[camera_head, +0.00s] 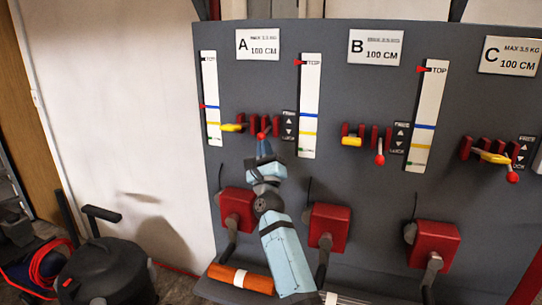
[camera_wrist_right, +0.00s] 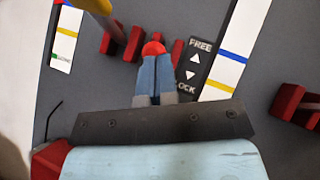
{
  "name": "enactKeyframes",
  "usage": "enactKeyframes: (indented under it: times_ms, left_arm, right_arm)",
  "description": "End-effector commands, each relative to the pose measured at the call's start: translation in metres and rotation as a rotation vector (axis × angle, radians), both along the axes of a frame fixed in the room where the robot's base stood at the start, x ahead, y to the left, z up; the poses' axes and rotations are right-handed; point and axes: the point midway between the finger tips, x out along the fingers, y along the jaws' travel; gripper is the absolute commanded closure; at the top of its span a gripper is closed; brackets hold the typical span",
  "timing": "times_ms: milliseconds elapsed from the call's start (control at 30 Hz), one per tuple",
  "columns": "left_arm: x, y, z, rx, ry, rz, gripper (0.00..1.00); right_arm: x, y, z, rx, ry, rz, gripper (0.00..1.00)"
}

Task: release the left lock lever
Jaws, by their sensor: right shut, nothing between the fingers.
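The left lock lever sits under sign A, and its red knob (camera_head: 262,135) shows just above my right gripper (camera_head: 264,146). In the right wrist view the red knob (camera_wrist_right: 153,48) is right at the tips of the shut blue fingers (camera_wrist_right: 155,65). The fingers look close to or touching the knob from below; I cannot tell which. The lever's shaft is mostly hidden. Beside it is a FREE/LOCK label (camera_head: 289,124), with FREE at the top. My left gripper is not in view.
A yellow handle (camera_head: 232,127) sticks out left of the knob among red brackets. Stations B and C have similar levers with red knobs (camera_head: 380,159) to the right. Red boxes (camera_head: 329,226) with cranks sit lower on the grey panel. A black vacuum (camera_head: 105,268) stands at lower left.

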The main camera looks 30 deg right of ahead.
Motion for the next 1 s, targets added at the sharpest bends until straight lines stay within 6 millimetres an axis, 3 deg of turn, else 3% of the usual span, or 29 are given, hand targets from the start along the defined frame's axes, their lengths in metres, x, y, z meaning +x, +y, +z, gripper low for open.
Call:
enactKeyframes:
  times_ms: [500, 1000]
  left_arm:
    - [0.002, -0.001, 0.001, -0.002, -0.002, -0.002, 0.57]
    - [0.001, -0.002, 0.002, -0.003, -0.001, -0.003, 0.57]
  right_arm:
    - [0.003, 0.002, 0.041, 0.000, -0.002, 0.000, 1.00]
    - [0.004, 0.001, 0.053, 0.000, -0.002, 0.000, 1.00]
